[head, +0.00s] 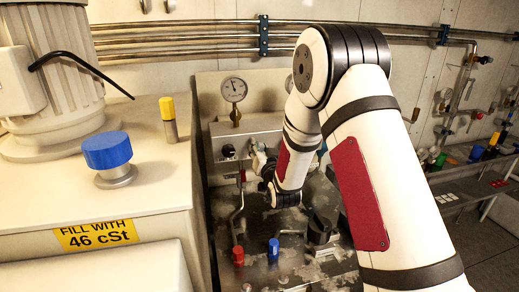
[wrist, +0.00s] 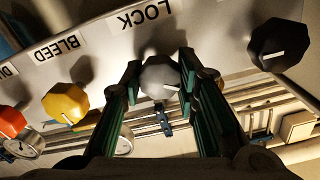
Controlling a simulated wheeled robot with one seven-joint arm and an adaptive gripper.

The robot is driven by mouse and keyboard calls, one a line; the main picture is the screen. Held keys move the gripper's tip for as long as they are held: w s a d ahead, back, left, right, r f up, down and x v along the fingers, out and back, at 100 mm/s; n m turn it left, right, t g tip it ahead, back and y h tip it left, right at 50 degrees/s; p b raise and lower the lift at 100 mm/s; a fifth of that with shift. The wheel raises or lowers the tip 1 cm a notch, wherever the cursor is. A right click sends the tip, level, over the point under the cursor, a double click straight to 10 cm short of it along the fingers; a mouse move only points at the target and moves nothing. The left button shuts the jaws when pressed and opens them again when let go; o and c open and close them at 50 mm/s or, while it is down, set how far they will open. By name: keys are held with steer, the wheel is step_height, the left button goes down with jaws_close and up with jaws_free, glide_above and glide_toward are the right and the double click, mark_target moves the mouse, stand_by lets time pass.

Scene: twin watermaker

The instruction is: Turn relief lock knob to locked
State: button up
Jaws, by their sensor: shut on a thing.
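The grey relief lock knob (wrist: 160,77) sits on the panel by the upside-down label LOCK (wrist: 145,17) in the wrist view. A short white mark shows at its lower right edge. My gripper (wrist: 160,68) has one dark green finger on each side of the knob and is shut on it. In the head view my gripper (head: 258,160) is at the front of the grey valve panel (head: 262,130), right of a black knob (head: 228,151). The grey knob is hard to make out there, behind my gripper.
In the wrist view a yellow knob (wrist: 66,102) by BLEED and a red knob (wrist: 12,122) are to the left, with a black knob (wrist: 278,45) to the right. In the head view, a white cabinet (head: 130,190) with a blue cap (head: 107,150) stands at left.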

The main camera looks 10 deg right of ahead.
steer(key=m, duration=0.6)
steer(key=shift+d, duration=0.15)
steer(key=m, duration=0.5)
steer(key=shift+p, duration=0.3)
jaws_close()
steer(key=shift+m, duration=0.3)
steer(key=o, duration=1.2)
jaws_free()
steer(key=shift+c, duration=0.2)
steer(key=s, duration=1.2)
